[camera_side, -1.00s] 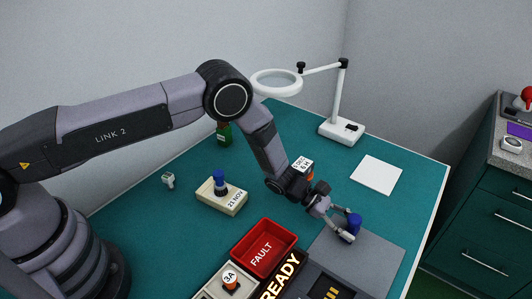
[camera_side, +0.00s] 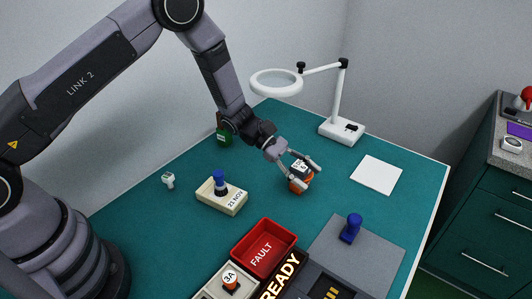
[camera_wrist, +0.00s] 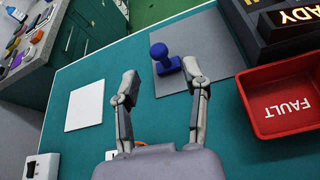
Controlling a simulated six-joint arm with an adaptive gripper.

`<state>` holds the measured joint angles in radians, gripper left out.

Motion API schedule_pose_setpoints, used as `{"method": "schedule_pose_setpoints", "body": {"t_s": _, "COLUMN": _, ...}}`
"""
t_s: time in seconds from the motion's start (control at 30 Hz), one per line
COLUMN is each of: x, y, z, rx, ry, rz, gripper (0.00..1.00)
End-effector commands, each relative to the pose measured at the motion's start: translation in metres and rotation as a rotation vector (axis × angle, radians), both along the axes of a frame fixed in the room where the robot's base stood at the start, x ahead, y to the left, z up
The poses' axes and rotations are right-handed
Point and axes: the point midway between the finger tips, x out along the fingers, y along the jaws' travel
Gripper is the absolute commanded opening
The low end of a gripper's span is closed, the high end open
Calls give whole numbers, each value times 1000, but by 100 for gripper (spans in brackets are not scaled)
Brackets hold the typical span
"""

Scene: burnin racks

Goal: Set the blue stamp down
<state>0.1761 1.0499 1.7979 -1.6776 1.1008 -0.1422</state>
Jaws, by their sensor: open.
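An orange and white labelled item (camera_side: 299,185) is partly hidden by my gripper. A block marked 25 NOV (camera_side: 228,203) carries another blue-knobbed piece. A red FAULT tray (camera_side: 263,247) lies left of the mat. A white sheet (camera_side: 376,175) and a magnifier lamp (camera_side: 341,130) stand behind.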

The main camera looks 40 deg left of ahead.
Motion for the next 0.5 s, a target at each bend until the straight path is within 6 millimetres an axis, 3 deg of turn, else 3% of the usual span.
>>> {"method": "schedule_pose_setpoints", "body": {"t_s": 0.03, "x": -5, "y": 6, "z": 37, "rx": 22, "ry": -74, "rz": -61, "gripper": 45}}
{"method": "schedule_pose_setpoints", "body": {"t_s": 0.2, "x": -50, "y": 38, "z": 138, "rx": 165, "ry": -333, "rz": -312, "gripper": 45}}
{"method": "schedule_pose_setpoints", "body": {"t_s": 0.3, "x": -86, "y": 65, "z": 182, "rx": 278, "ry": -485, "rz": -448, "gripper": 45}}
{"method": "schedule_pose_setpoints", "body": {"t_s": 0.5, "x": -163, "y": 127, "z": 242, "rx": 568, "ry": -772, "rz": -690, "gripper": 45}}
